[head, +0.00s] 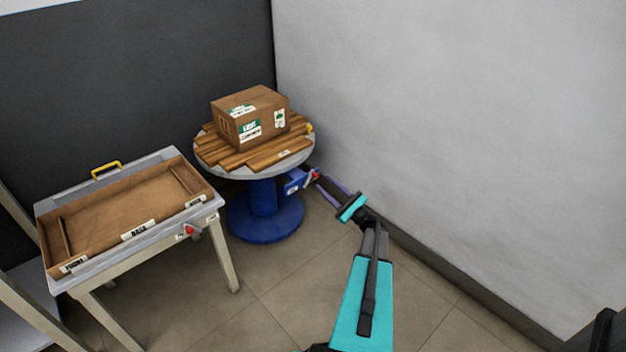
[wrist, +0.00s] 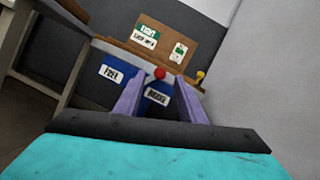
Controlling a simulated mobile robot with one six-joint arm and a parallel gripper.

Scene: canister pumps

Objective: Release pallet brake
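A blue pedestal (head: 264,192) carries a round grey top (head: 236,172) with a wooden slatted pallet (head: 287,153) on it. A blue brake housing (head: 294,182) sticks out low at its right. A red knob (head: 313,175) shows there, and the wrist view shows the red knob (wrist: 159,73) above and between a FREE label (wrist: 111,73) on the left and a label that seems to read BRAKE (wrist: 157,96) on the right. My gripper (head: 325,183) is open, its purple fingers on either side of the knob in the wrist view (wrist: 159,78), with gaps. Whether the tips reach the knob's depth is unclear.
A cardboard box (head: 250,116) sits on the pallet. A small yellow knob (wrist: 201,76) is at the top's right edge. A table (head: 218,203) with a brown tray (head: 120,215) stands at left. A grey wall (head: 450,130) is close at right; the floor between is clear.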

